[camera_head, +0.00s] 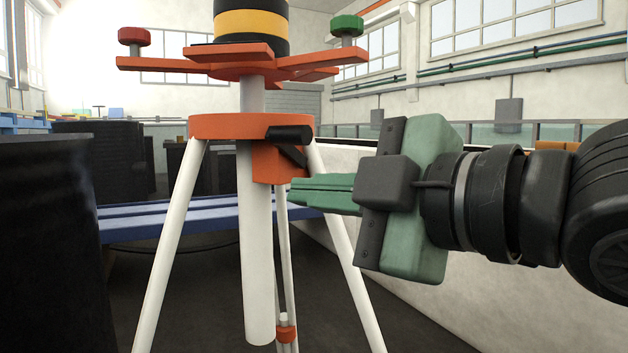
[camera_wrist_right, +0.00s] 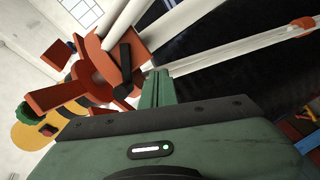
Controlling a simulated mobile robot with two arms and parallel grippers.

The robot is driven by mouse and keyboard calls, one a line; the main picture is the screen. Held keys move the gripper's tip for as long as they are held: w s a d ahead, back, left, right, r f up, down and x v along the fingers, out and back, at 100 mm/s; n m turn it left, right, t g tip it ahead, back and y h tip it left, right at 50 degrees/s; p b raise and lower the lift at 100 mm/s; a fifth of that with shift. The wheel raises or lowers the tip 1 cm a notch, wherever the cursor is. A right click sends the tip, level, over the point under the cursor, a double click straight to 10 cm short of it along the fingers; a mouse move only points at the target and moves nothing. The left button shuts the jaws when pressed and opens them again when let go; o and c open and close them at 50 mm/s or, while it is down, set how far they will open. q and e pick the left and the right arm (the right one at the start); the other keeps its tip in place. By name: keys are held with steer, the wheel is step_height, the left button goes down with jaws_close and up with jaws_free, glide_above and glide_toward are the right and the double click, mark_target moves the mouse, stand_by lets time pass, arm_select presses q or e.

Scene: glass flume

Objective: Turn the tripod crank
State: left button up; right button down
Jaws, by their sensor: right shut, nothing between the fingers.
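The tripod (camera_head: 251,126) has an orange head, white legs and a white centre column. A black crank (camera_head: 290,135) with a dark arm sits on the orange box at the right side of the tripod head. My right gripper (camera_head: 292,192) comes in from the right, shut and empty, its green fingertips just below the crank in the picture. I cannot tell whether they touch the box. In the right wrist view the crank (camera_wrist_right: 125,62) lies to the left of the shut green fingers (camera_wrist_right: 157,82). My left gripper is not in view.
An orange cross-shaped holder (camera_head: 245,62) with red and green knobs and a black-and-yellow cylinder (camera_head: 250,22) tops the tripod. A dark drum (camera_head: 45,240) stands close at the left. A blue bench (camera_head: 170,218) is behind, and a pale wall (camera_head: 440,300) runs along the right.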

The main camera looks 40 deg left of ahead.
steer(key=shift+w+f+n, duration=0.1)
steer(key=shift+f+n, duration=0.15)
steer(key=shift+n, duration=0.05)
stand_by(1.0)
steer(key=shift+d, duration=0.1)
